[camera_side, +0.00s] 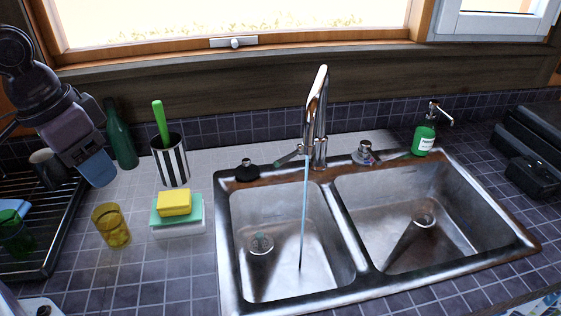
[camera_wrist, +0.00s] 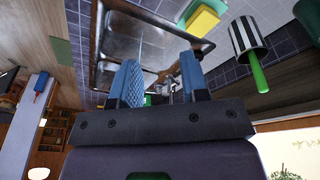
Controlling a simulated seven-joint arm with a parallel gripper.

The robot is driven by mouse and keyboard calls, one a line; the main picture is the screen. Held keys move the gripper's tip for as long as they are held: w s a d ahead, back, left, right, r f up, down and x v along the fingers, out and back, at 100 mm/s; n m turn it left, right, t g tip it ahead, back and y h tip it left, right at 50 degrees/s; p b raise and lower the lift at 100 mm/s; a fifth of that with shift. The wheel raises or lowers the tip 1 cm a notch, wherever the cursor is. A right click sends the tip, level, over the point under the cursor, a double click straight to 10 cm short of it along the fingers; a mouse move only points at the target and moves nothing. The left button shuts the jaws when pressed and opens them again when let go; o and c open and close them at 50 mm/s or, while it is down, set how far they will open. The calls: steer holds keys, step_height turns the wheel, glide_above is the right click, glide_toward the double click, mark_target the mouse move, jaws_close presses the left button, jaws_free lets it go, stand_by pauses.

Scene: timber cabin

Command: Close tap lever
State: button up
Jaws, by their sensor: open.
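The chrome tap (camera_side: 318,115) stands behind the double sink, and a thin stream of water (camera_side: 304,215) runs from it into the left basin. A small lever (camera_side: 288,158) sticks out to the left at the tap's base. A separate chrome fixture (camera_side: 365,154) with a handle stands to the right. My gripper (camera_side: 97,172) is at the far left, raised above the counter, well apart from the tap. In the wrist view my gripper (camera_wrist: 161,68) has its blue fingers spread and empty. The tap's metal parts (camera_wrist: 167,88) show between them, partly hidden; the lever is unclear there.
A dish rack (camera_side: 60,240) is at left. A green soap bottle (camera_side: 424,138) stands behind the right basin.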

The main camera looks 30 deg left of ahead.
steer(key=w+d+f+t, duration=0.1)
steer(key=w+d+f, duration=0.5)
steer(key=w+f, duration=0.5)
steer(key=t+y, duration=0.1)
steer(key=t, duration=0.9)
glide_toward(275, 165)
steer(key=shift+m, duration=0.3)
steer(key=x, duration=1.2)
steer(key=shift+w+a, duration=0.1)
steer(key=shift+w, duration=0.05)
jaws_close()
